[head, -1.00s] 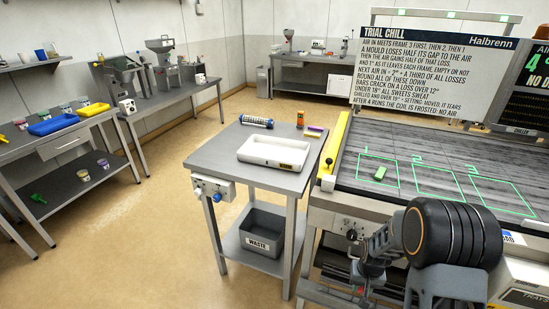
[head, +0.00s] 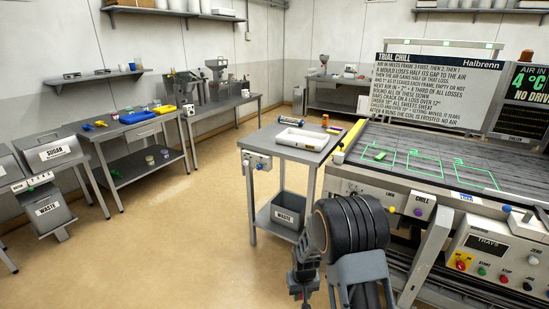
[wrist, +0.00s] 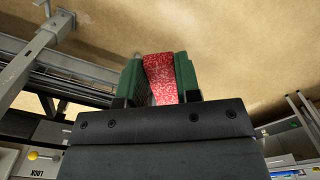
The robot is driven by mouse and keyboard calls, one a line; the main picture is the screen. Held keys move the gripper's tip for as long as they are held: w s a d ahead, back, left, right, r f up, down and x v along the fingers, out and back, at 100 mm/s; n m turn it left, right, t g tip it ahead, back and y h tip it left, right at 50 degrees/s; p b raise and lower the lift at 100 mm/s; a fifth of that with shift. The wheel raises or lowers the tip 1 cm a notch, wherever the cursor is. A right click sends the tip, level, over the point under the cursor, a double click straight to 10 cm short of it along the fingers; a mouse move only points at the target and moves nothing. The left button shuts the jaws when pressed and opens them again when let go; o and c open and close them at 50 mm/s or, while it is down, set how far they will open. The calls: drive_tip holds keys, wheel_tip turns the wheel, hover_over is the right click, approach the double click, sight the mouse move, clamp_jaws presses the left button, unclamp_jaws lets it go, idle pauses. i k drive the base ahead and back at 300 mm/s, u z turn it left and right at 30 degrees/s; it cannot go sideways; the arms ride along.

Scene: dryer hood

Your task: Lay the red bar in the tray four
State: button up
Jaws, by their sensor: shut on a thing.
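The red bar (wrist: 160,80), speckled with white, is between the two green-padded fingers of my gripper (wrist: 158,68) in the wrist view. My gripper is shut on it and holds it above the tan floor. In the head view my dark arm hides much of the lower middle, and the bar cannot be made out there. No tray marked four can be read. A panel labelled TRAYS (head: 487,243) is on the machine at the right. A white tray (head: 303,138) sits on the small grey table, apart from my gripper.
The chiller belt (head: 440,160) has green outlined frames, with a green bar (head: 380,156) in the first. Benches and a sugar bin (head: 53,153) line the left. The floor between is clear.

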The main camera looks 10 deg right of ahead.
sight(303, 139)
drive_tip(key=u, duration=0.8)
drive_tip(key=i, duration=1.65)
drive_tip(key=z, duration=0.1)
